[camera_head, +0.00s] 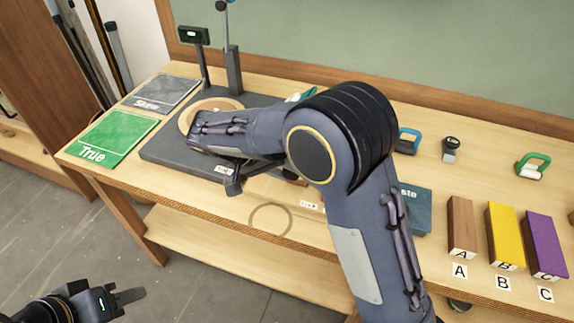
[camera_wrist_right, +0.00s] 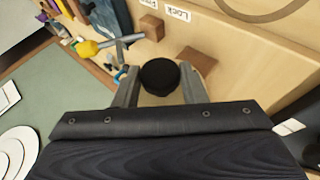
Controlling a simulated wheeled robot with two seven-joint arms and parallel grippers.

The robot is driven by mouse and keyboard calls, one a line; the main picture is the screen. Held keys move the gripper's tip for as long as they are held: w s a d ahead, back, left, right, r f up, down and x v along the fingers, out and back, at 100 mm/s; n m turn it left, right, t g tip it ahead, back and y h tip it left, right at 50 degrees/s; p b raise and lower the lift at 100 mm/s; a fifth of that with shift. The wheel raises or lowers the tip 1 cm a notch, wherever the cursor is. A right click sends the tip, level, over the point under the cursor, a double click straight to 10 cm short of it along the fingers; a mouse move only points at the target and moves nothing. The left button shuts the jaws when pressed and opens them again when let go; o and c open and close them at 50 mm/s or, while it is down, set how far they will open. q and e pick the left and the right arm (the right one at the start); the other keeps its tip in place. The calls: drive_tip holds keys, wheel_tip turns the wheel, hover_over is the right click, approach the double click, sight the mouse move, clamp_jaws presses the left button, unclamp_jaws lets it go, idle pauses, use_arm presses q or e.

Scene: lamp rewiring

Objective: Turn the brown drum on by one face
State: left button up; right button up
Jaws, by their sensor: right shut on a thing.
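My right gripper (camera_wrist_right: 156,72) is shut on a round black knob (camera_wrist_right: 159,76), which sits between its two fingers in the right wrist view. A brown piece (camera_wrist_right: 196,62) shows just beyond the finger on the right; I cannot tell whether it is part of the brown drum. In the head view my right arm reaches across the table and hides most of what is held. My left gripper (camera_head: 128,296) is low at the bottom left, off the table and away from everything; its opening is unclear.
A dark base plate (camera_head: 165,157) with upright posts (camera_head: 234,72) stands under my right arm. Green "True" (camera_head: 110,138) and grey "Skew" (camera_head: 162,93) mats lie left. Brown, yellow and purple blocks A (camera_head: 461,225), B (camera_head: 505,235), C (camera_head: 544,240) lie right.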

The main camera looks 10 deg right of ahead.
drive_tip(key=shift+a+g+h+p, duration=0.1)
drive_tip(key=shift+g+h+p, duration=0.45)
drive_tip(key=shift+h, duration=0.45)
drive_tip(key=shift+w+f+n+h, duration=0.1)
drive_tip(key=shift+f+n+h, duration=0.05)
drive_tip(key=shift+n+h, duration=0.25)
drive_tip(key=o, duration=1)
drive_tip(key=shift+c, duration=0.2)
drive_tip(key=v, duration=0.8)
drive_tip(key=shift+f+b, duration=0.15)
drive_tip(key=shift+b, duration=0.2)
